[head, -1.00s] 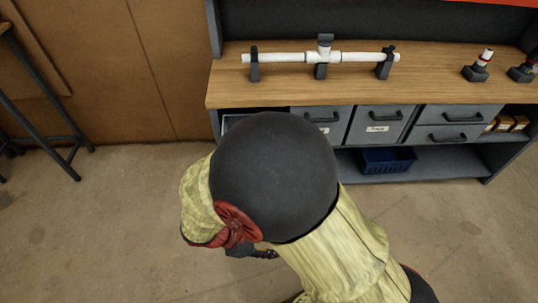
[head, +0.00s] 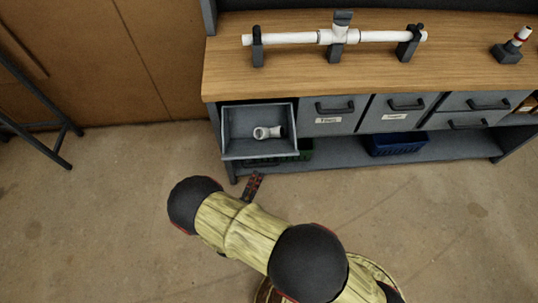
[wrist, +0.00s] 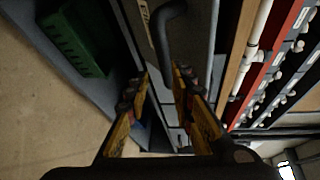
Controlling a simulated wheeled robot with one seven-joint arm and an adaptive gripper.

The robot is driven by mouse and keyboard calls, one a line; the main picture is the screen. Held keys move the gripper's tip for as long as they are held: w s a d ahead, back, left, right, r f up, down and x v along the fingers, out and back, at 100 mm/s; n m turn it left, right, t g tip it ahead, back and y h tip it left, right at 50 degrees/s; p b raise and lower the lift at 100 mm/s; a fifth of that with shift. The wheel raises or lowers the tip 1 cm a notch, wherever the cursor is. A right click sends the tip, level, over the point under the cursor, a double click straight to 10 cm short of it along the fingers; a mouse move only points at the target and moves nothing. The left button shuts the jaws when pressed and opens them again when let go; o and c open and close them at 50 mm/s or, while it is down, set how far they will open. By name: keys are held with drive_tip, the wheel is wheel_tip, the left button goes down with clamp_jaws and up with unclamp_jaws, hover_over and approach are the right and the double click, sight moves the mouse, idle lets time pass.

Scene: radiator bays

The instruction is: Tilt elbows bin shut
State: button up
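The elbows bin (head: 228,135) is the leftmost grey bin under the bench. It is tilted out, and a white pipe fitting (head: 268,132) lies inside. My gripper (head: 255,186) is in front of and below the bin's lower front edge, partly hidden by my arm. In the wrist view my gripper (wrist: 160,92) is open, with its two fingers apart. A grey bin front with a dark handle (wrist: 166,38) and a partly cut-off label (wrist: 145,14) lies just beyond the fingers. I see nothing held between the fingers; contact with the bin cannot be told.
Shut grey bins (head: 333,116) stand to the right. A green crate (wrist: 72,45) and a blue crate (head: 397,144) sit on the lower shelf. A white pipe assembly (head: 290,39) rests on the wooden bench (head: 300,78). The floor at left is clear up to a dark stool (head: 38,120).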

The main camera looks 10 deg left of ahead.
sight(261, 165)
drive_tip(key=w, duration=0.2)
drive_tip(key=w+n+b, duration=0.1)
drive_tip(key=w, duration=0.2)
drive_tip(key=w+n+b, duration=0.1)
drive_tip(key=w, duration=0.1)
drive_tip(key=shift+w+d+f, duration=0.15)
drive_tip(key=shift+w+d, duration=0.1)
drive_tip(key=shift+d, duration=0.15)
drive_tip(key=c, duration=0.4)
clamp_jaws()
